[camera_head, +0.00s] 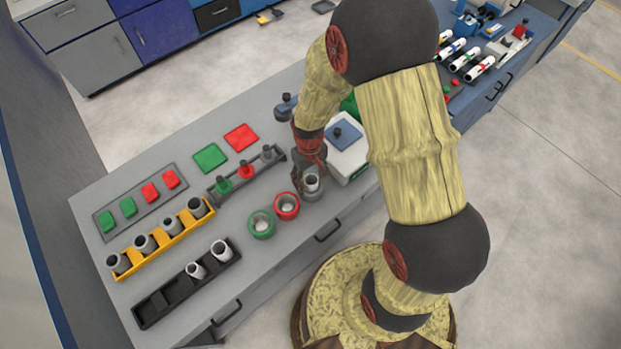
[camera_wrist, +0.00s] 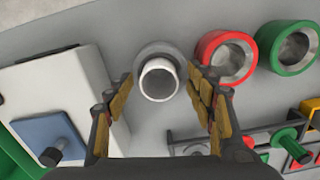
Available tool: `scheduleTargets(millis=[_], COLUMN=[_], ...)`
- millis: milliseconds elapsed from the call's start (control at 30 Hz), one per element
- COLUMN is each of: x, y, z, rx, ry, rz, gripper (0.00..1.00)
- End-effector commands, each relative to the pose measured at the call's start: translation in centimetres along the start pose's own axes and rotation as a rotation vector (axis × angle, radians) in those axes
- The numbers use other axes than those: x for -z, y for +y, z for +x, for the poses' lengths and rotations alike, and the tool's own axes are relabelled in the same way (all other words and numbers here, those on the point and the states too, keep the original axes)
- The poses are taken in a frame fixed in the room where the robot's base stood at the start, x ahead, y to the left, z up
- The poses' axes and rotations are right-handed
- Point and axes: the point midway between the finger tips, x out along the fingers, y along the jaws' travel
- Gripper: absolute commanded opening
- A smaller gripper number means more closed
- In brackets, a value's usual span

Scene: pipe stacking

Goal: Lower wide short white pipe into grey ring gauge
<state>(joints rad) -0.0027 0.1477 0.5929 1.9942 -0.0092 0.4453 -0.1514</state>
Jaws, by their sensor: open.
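The wide short white pipe (camera_head: 312,181) stands upright within the grey ring gauge (camera_head: 312,196) near the table's front edge. In the wrist view, the pipe's white rim (camera_wrist: 159,63) shows as a circle, with the grey ring (camera_wrist: 150,48) visible around its far side. How deep the pipe sits cannot be told. My gripper (camera_wrist: 160,84) is open, with one finger on each side of the pipe and visible gaps between. In the head view, my gripper (camera_head: 309,172) is just above the ring and partly hides the pipe.
A red ring (camera_head: 287,206) and a green ring (camera_head: 261,224) stand left of the grey one. A white box scale (camera_head: 347,158) is close on the right. A rack with coloured pegs (camera_head: 246,171) lies behind. A black tray (camera_head: 187,283) holds two white pipes.

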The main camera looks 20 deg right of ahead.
Motion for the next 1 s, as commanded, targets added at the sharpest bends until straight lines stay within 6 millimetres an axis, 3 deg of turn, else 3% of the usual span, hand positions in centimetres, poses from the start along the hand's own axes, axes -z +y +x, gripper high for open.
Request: scheduleTargets(millis=[167,500,700,1000], x=[0.2,0.2,0.1,0.0], y=[0.0,0.0,0.0,0.0], z=[-1.4,-8.2,-11.0,-12.0], rx=[-0.001,-0.001,-0.001,0.0], ry=[0.005,0.006,0.003,0.0], rz=[0.0,0.0,0.0,0.0], gripper=[0.55,0.55,0.55,0.55])
